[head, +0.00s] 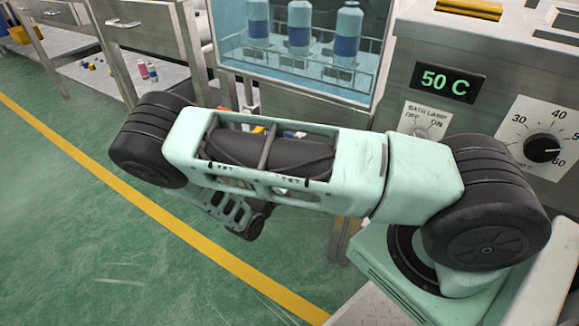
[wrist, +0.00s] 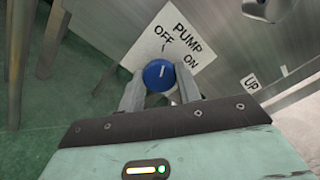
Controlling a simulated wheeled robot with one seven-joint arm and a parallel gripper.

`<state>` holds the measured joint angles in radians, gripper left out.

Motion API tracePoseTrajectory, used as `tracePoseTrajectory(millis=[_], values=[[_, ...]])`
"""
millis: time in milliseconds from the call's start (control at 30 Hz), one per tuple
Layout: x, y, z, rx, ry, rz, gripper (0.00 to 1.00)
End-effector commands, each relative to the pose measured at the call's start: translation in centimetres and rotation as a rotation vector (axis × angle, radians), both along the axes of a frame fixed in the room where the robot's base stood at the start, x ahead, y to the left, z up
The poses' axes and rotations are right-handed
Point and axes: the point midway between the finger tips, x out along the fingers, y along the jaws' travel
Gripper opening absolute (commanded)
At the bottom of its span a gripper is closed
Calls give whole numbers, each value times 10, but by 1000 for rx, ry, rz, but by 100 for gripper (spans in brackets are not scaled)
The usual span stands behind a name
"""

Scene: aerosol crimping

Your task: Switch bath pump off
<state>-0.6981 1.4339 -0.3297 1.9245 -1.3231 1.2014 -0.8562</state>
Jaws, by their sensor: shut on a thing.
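The blue pump knob (wrist: 158,76) sits on a white label plate (wrist: 178,42) marked PUMP, OFF and ON in the wrist view. Its white pointer line points up the picture, close to the OFF side and away from ON. My gripper (wrist: 160,88) is shut on the knob, one grey finger on each side of it. In the head view the gripper and knob are hidden behind my arm. The bath (head: 290,80) stands behind my arm, with blue-banded cans (head: 299,28) in a rack inside it.
The control cabinet beside the bath carries a green 50 C display (head: 446,82), a temperature dial (head: 542,149) and a bath lamp switch plate (head: 425,118). An UP label (wrist: 250,84) is right of the knob. Steel benches (head: 130,60) stand at left; green floor is open.

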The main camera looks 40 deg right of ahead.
Motion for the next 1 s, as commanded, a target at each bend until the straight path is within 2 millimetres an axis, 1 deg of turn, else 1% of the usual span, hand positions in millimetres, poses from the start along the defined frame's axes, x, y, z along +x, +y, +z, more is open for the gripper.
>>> tracePoseTrajectory(millis=[500,533,600,867,1000], values=[[-1,1,-1,-5,21,0,11],[-1,1,-1,-5,21,0,39],[-1,1,-1,-5,20,0,55],[0,1,0,-6,19,1,55],[-3,8,0,-5,18,2,55]])
